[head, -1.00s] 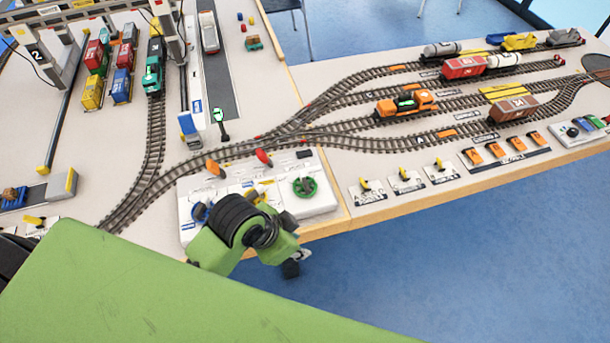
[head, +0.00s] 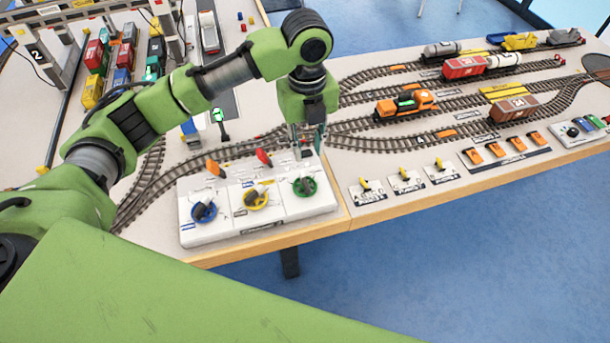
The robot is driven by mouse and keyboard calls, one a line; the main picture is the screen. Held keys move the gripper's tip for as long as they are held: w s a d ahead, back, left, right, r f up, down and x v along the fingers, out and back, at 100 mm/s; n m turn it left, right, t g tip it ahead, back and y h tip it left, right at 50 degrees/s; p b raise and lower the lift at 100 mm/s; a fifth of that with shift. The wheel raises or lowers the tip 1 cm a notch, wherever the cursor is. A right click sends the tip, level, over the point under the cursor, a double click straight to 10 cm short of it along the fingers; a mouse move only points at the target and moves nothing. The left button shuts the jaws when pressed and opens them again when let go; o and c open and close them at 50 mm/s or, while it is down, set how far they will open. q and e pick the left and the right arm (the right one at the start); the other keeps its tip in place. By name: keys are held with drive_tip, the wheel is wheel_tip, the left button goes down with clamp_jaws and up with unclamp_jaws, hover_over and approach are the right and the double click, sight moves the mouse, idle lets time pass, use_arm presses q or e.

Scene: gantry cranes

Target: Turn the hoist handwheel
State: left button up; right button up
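A white control panel (head: 265,224) at the table's front edge carries three handwheels in the head view. They are a blue one (head: 204,211) at left, a yellow one (head: 255,199) in the middle and a green one (head: 304,187) at right, each with a dark knob. The panel's labels are too small to read, so I cannot tell which wheel is the hoist's. My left gripper (head: 306,151) points down just above and behind the green wheel. Its fingers look apart and empty, and it appears clear of the wheel. My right gripper is out of view.
Orange (head: 215,168) and red (head: 264,157) levers stand at the panel's back edge, close to my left gripper. Tracks with wagons, including an orange locomotive (head: 405,103), lie behind and right. Small yellow switches (head: 406,178) line the front right edge.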

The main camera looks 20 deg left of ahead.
sight(305, 180)
use_arm(q)
drive_tip(key=f, duration=0.4)
drive_tip(key=f+p, duration=0.1)
drive_tip(key=f, duration=0.3)
drive_tip(key=f+p, duration=0.1)
drive_tip(key=f, duration=0.3)
drive_tip(key=shift+w+a+f, duration=0.25)
drive_tip(key=shift+a+f, duration=0.1)
drive_tip(key=shift+a, duration=0.05)
clamp_jaws()
